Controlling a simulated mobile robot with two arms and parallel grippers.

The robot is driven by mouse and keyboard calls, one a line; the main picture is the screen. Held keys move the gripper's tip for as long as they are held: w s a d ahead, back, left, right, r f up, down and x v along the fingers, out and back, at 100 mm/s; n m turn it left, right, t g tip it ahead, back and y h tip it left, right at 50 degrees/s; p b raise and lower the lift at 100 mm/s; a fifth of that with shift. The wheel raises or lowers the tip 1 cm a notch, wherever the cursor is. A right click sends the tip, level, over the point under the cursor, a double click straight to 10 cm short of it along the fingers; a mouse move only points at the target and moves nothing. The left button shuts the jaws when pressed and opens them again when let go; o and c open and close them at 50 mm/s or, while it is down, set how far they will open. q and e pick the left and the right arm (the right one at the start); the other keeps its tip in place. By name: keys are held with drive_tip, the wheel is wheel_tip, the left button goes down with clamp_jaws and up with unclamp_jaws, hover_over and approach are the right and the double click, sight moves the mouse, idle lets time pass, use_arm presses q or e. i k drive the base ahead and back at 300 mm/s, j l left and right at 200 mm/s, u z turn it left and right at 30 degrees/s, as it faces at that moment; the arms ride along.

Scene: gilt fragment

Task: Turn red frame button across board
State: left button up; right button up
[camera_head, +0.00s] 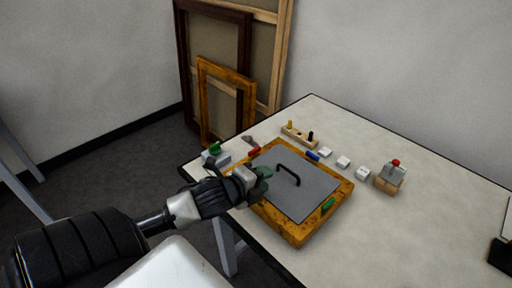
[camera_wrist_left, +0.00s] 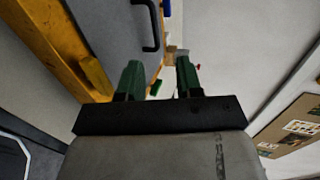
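A wooden frame (camera_head: 340,196) lies flat on the table, with a grey board (camera_head: 305,200) and a black handle (camera_head: 287,170) inside it. The red button (camera_head: 254,151) sits at the frame's far-left side. A blue button (camera_head: 312,156) is at the far-right side and a green one (camera_head: 328,205) at the near-right side. My left gripper (camera_head: 262,181) is above the frame's left edge, nearer the camera than the red button. In the left wrist view its green fingers (camera_wrist_left: 159,82) are apart with nothing held. That view shows a yellow button (camera_wrist_left: 96,75); the red button is not seen there. My right gripper is out of view.
Behind the frame are a wooden holder with pegs (camera_head: 299,136), several white blocks (camera_head: 343,162) and a red-topped item on a wooden block (camera_head: 389,183). A grey box with a green top (camera_head: 215,156) stands left. The table's right side is largely clear. Frames lean against the wall.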

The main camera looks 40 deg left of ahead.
sight(254, 152)
drive_tip(key=u, duration=1)
drive_tip(key=j+z, duration=0.15)
drive_tip(key=i+j, duration=0.05)
drive_tip(key=j, duration=0.05)
